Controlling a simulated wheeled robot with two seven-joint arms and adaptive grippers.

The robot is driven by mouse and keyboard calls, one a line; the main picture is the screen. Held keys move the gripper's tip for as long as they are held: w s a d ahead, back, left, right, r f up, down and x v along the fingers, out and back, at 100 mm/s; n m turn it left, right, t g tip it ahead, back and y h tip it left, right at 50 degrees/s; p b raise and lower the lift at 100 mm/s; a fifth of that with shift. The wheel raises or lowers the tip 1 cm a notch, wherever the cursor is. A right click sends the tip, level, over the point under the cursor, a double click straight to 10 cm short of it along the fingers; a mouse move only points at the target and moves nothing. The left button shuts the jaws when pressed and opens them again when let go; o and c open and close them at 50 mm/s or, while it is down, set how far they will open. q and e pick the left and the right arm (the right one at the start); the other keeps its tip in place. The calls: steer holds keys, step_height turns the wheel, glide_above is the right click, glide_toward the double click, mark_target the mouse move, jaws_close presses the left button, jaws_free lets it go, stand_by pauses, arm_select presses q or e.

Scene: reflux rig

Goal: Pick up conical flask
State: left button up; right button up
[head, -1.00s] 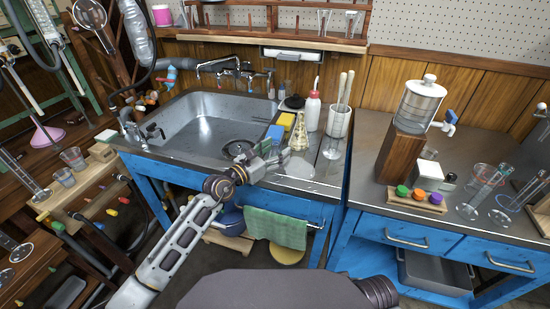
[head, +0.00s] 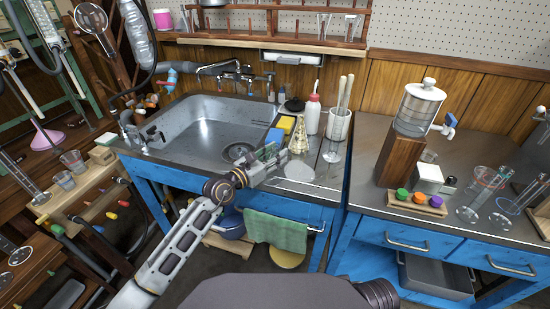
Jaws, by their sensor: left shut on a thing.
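The conical flask (head: 299,140) is clear glass with a yellowish tint. It is upright near the front of the steel worktop, right of the sink. My left gripper (head: 284,158) reaches in from the lower left and is shut on the flask, low on its left side. The fingertips are small here and partly blend with the glass and the worktop. I cannot tell whether the flask's base touches the worktop. My right gripper is out of view.
Close behind the flask are a yellow sponge (head: 286,124), a blue sponge (head: 274,136), a white squeeze bottle (head: 312,116) and a white pot (head: 338,125) with sticks. The sink (head: 205,125) lies left. A green towel (head: 275,232) hangs below.

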arm_select(q)
steer(key=shift+r, duration=0.15)
steer(key=shift+r, duration=0.15)
steer(key=shift+r+p, duration=0.45)
steer(key=shift+r, duration=0.05)
steer(key=shift+r+p, duration=0.35)
steer(key=shift+r, duration=0.25)
step_height(320, 180, up, 7)
steer(key=p, duration=0.3)
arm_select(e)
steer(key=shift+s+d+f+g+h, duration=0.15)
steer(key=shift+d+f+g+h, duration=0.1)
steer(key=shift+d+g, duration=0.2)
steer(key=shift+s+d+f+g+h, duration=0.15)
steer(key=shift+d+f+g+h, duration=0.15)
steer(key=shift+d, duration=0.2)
arm_select(q)
steer(key=shift+r, duration=0.1)
